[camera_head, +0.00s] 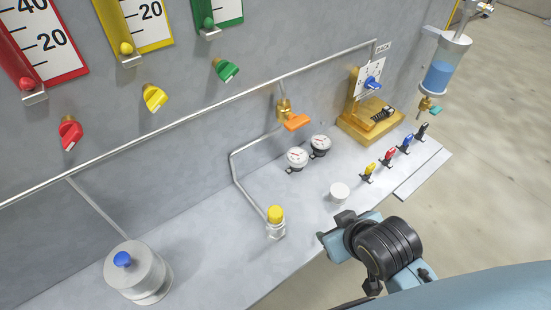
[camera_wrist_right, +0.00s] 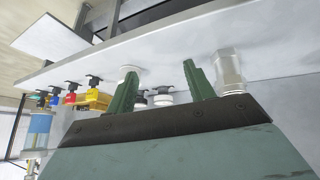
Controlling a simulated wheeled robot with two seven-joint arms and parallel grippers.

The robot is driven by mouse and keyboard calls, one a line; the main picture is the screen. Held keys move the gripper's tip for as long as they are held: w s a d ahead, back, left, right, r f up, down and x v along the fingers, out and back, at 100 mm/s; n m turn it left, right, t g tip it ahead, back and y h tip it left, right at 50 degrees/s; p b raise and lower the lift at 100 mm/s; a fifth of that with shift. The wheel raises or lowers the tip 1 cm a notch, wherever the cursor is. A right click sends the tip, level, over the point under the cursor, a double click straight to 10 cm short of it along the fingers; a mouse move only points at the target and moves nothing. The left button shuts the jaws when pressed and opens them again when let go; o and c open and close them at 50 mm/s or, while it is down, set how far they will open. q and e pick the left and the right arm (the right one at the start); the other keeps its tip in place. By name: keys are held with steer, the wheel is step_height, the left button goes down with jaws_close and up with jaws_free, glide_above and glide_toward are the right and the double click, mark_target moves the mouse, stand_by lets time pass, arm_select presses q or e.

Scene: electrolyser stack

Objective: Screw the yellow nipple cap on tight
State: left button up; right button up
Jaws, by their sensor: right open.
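The yellow cap (camera_head: 276,214) sits on top of a short metal nipple (camera_head: 275,231) at the front of the shelf, at the end of a thin bent pipe. The cap looks upright; how tight it sits cannot be told. My right gripper (camera_head: 333,228) is to the right of the cap, apart from it. In the right wrist view my right gripper (camera_wrist_right: 160,80) has its two green fingers spread with nothing held between them. The nipple also shows there (camera_wrist_right: 229,72), beside the right-hand finger; the yellow cap is not visible in that view. My left gripper is not in view.
A white round knob (camera_head: 339,193) stands near my right gripper, with two gauges (camera_head: 297,158) behind. Small coloured valves (camera_head: 388,157) line the right. An orange-handled valve (camera_head: 296,122) is above. A metal canister (camera_head: 137,273) stands left; shelf between it and the nipple is clear.

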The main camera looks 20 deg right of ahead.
steer(key=w+a+r+n+t, duration=0.1)
steer(key=w+a+r+t, duration=0.3)
steer(key=w+r+t, duration=0.75)
steer(key=w+a+r+n+t+y, duration=0.1)
steer(key=w+a+r+n+y, duration=0.15)
steer(key=r, duration=0.45)
steer(key=w+a+r+n+t+y, duration=0.1)
steer(key=a+r+n+t+y, duration=0.15)
steer(key=r, duration=0.55)
steer(key=s+a+r+n+g+y, duration=0.5)
steer(key=s+a+n+g+y, duration=0.15)
steer(key=n+g+y, duration=0.45)
steer(key=s+a+r+n+g+y, duration=0.6)
steer(key=a+n+y, duration=0.25)
steer(key=n, duration=0.45)
steer(key=s+a+f+n+g+h, duration=0.4)
steer(key=f+n+g+h, duration=0.1)
steer(key=n+g, duration=0.45)
steer(key=t+h, duration=0.5)
steer(key=h, duration=1.4)
glide_toward(275, 211)
steer(key=shift+n, duration=0.25)
step_height(275, 211, down, 9)
steer(key=shift+w+a+r+p, duration=0.1)
steer(key=shift+w+r+p, duration=0.1)
steer(key=shift+p, duration=0.15)
